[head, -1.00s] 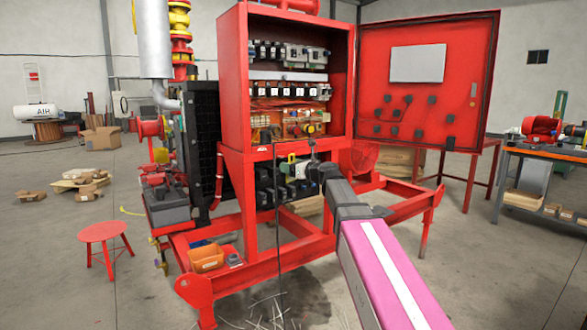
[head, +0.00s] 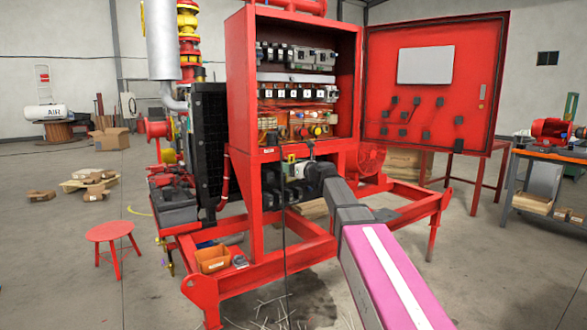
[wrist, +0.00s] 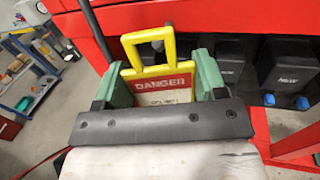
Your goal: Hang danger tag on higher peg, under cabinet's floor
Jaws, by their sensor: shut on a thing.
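The danger tag (wrist: 163,88) is yellow-framed with a red DANGER band and a yellow loop at its top. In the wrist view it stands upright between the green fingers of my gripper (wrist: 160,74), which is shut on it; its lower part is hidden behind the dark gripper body. In the head view my gripper (head: 299,169) is just below the floor of the open red cabinet (head: 240,90), in front of the lower opening. The tag is too small there to read.
Dark battery-like boxes (wrist: 292,70) with blue caps sit to the right of my gripper in the wrist view. A dark cable (head: 283,220) hangs just left of it. The open cabinet door (head: 470,75) is at right. A red stool (head: 110,232) stands left.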

